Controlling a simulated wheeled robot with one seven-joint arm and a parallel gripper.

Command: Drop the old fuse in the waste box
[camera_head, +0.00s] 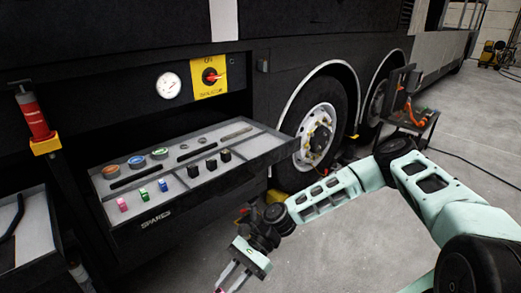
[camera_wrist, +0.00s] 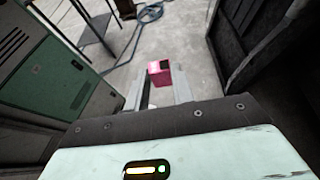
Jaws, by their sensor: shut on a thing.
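My gripper (camera_head: 230,278) hangs low at the bottom of the head view, in front of the drawer. It is shut on a small pink fuse, whose edge just shows at the bottom of that view. In the wrist view the fuse (camera_wrist: 160,76) is a pink block with a dark patch, held between the fingertips (camera_wrist: 158,88) above the concrete floor. I cannot make out a waste box in either view.
An open drawer (camera_head: 155,217) under the bus holds pink, green and blue fuses, black blocks and round parts. A bus wheel (camera_head: 317,136) and a cart (camera_head: 408,120) stand farther back. In the wrist view a green cabinet (camera_wrist: 45,75) stands left and a hose (camera_wrist: 150,13) lies ahead.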

